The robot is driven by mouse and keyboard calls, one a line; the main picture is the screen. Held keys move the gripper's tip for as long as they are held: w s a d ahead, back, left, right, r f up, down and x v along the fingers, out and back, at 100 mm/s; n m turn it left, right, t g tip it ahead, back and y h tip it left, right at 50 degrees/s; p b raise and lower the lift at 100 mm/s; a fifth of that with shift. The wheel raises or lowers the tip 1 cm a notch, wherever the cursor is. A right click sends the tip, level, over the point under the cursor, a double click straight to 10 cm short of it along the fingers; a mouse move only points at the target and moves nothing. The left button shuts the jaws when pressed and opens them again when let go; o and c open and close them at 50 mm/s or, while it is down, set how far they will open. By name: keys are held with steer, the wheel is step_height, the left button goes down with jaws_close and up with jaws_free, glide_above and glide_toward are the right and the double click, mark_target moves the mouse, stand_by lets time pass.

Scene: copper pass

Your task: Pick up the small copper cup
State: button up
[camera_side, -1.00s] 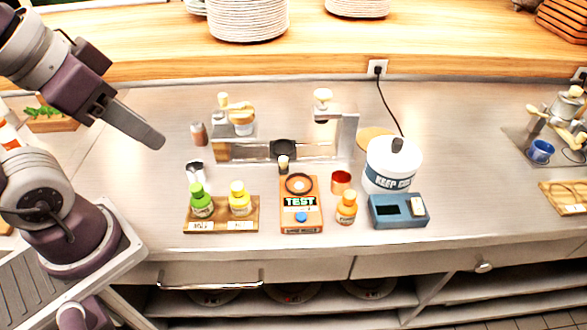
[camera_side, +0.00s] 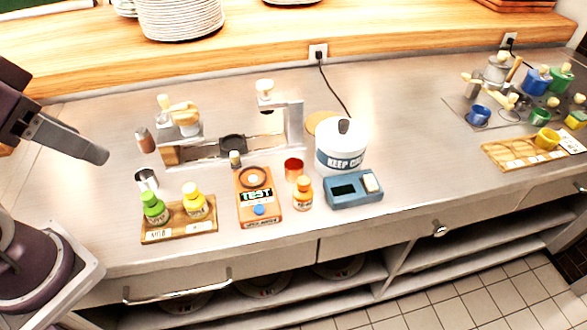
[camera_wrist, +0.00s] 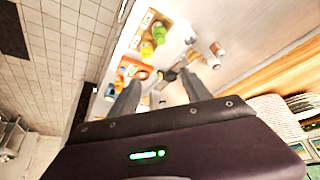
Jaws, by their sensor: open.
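The small copper cup (camera_side: 293,169) stands upright on the steel counter, right of the orange TEST device (camera_side: 257,197) and just behind an orange bottle (camera_side: 302,193). My gripper (camera_side: 104,155) hangs above the counter at the left of the side view, well apart from the cup. In the wrist view my gripper (camera_wrist: 160,78) shows two spread fingers with nothing held between them. I cannot make out the copper cup clearly in the wrist view.
A white KEEP lidded pot (camera_side: 341,148) and a blue box (camera_side: 354,190) stand right of the cup. A metal press rig (camera_side: 225,147) is behind. Green and yellow bottles sit on a wooden tray (camera_side: 179,226).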

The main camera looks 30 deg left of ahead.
steer(key=w+a+f+m+t, duration=0.1)
steer(key=w+f+m, duration=0.25)
steer(key=w, duration=0.65)
steer(key=w+a+f+m+t, duration=0.15)
steer(key=w+f, duration=0.25)
steer(key=w, duration=0.6)
steer(key=m+h, duration=0.4)
steer(key=h, duration=0.5)
glide_toward(294, 166)
steer(key=shift+w+d+r+t, duration=0.15)
steer(key=shift+d+t, duration=0.1)
steer(key=shift+d, duration=0.3)
steer(key=shift+w+d+r+t, duration=0.1)
steer(key=shift+d+r+t, duration=0.1)
steer(key=shift+d, duration=0.7)
steer(key=x, duration=0.7)
steer(key=shift+s+f, duration=0.25)
steer(key=shift+f, duration=0.1)
jaws_close()
